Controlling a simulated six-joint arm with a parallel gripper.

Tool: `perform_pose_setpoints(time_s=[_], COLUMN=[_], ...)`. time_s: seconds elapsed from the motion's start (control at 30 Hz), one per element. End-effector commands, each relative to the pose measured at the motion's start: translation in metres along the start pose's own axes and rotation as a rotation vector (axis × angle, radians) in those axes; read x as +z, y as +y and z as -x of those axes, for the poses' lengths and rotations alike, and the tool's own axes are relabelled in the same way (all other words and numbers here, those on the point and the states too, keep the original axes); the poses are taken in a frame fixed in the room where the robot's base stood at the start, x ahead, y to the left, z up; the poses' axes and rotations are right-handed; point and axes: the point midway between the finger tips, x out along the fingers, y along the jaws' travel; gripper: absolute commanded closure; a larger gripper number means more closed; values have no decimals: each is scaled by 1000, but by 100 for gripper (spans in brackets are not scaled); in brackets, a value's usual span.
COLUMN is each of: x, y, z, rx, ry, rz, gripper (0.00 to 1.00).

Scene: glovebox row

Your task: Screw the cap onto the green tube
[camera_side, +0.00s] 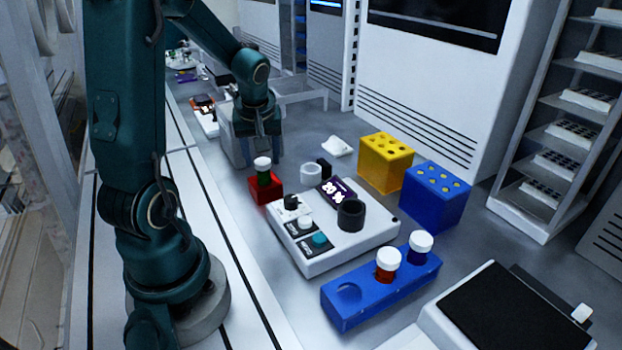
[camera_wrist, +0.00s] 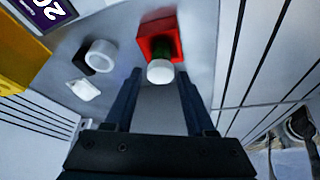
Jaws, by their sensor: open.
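The green tube (camera_side: 263,180) stands upright in a small red holder (camera_side: 266,191). A white cap (camera_side: 262,162) sits on top of the tube; I cannot tell whether it is threaded tight. In the wrist view the cap (camera_wrist: 160,71) faces me, with a bit of the green tube (camera_wrist: 161,54) and the red holder (camera_wrist: 145,34) beyond it. My gripper (camera_side: 257,153) is open and empty, just behind the tube in the side view. In the wrist view the cap lies between the lines of my fingertips (camera_wrist: 160,83), apart from both fingers.
A white device (camera_side: 345,238) with a display and black well stands nearby. A blue rack (camera_side: 385,290) holds red and blue capped tubes. A white ring (camera_side: 311,173), yellow block (camera_side: 384,165) and blue block (camera_side: 433,200) stand around it. A grey box (camera_side: 236,150) is close by my gripper.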

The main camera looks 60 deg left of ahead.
Motion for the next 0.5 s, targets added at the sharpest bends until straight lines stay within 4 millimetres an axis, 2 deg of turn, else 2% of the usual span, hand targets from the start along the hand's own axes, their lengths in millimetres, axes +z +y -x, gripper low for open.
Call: perform_pose_setpoints(time_s=[0.23, 0.5], x=[0, -2], y=[1, 3], z=[0, -1], rx=[-18, -128], ry=[-2, 0], rz=[41, 296], gripper=[45, 45])
